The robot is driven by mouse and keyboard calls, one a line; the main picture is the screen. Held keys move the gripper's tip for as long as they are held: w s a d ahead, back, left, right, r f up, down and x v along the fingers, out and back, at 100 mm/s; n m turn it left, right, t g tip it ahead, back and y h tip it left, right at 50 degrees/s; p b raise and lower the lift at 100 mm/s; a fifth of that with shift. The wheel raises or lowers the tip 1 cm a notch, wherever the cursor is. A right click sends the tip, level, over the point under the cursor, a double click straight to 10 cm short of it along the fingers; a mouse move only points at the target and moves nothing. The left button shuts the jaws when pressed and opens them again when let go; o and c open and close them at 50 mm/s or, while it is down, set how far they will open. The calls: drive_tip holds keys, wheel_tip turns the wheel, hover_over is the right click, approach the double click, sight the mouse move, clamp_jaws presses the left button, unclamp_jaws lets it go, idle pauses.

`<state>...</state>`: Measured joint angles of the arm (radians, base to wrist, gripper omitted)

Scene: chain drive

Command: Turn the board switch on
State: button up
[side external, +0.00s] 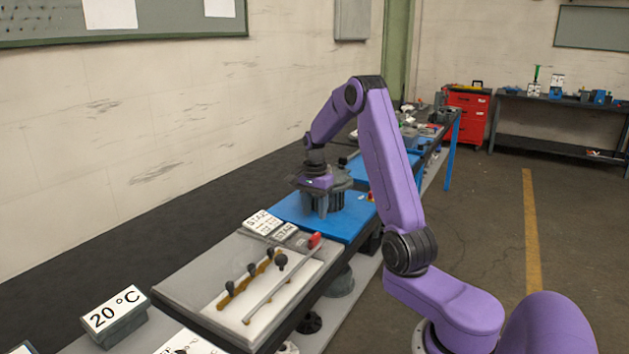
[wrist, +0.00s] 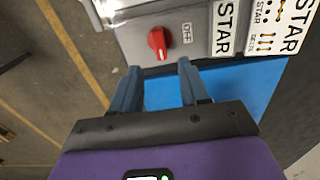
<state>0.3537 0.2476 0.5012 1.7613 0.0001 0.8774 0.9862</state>
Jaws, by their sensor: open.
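The board switch is a red knob (wrist: 158,42) on a grey panel, with a small OFF label (wrist: 187,31) beside it, in the wrist view. A red part (side external: 314,240) at the near board's corner in the side view looks like the same knob. My gripper (wrist: 157,78) is open, its two blue-grey fingers apart with nothing between them. The knob lies just beyond the fingertips and does not appear touched. In the side view my gripper (side external: 322,212) is over the blue mat, past the board's far edge, pointing down.
White STAR labels (side external: 262,222) stand near the knob; they also show in the wrist view (wrist: 226,27). The board (side external: 190,285) carries a long bar and several dark knobs (side external: 281,262). A 20 °C block (side external: 115,315) is at near left. The blue mat (side external: 345,225) is mostly clear.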

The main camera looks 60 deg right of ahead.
wheel_tip(320, 180, up, 10)
drive_tip(key=shift+f, duration=0.25)
idle(0.4)
drive_tip(key=s+a+n, duration=0.2)
drive_tip(key=a+n, duration=0.5)
drive_tip(key=a, duration=0.5)
drive_tip(key=s+a+n, duration=0.2)
drive_tip(key=a+n, duration=0.5)
drive_tip(key=a, duration=0.5)
drive_tip(key=s+a+f+n, duration=0.2)
drive_tip(key=s+a+n, duration=0.2)
drive_tip(key=s+n, duration=0.4)
drive_tip(key=s+a+f+n, duration=0.1)
drive_tip(key=s+a+n, duration=0.3)
drive_tip(key=s, duration=1.2)
drive_tip(key=n, duration=0.4)
drive_tip(key=shift+f+n, duration=0.35)
drive_tip(key=shift+n, duration=0.05)
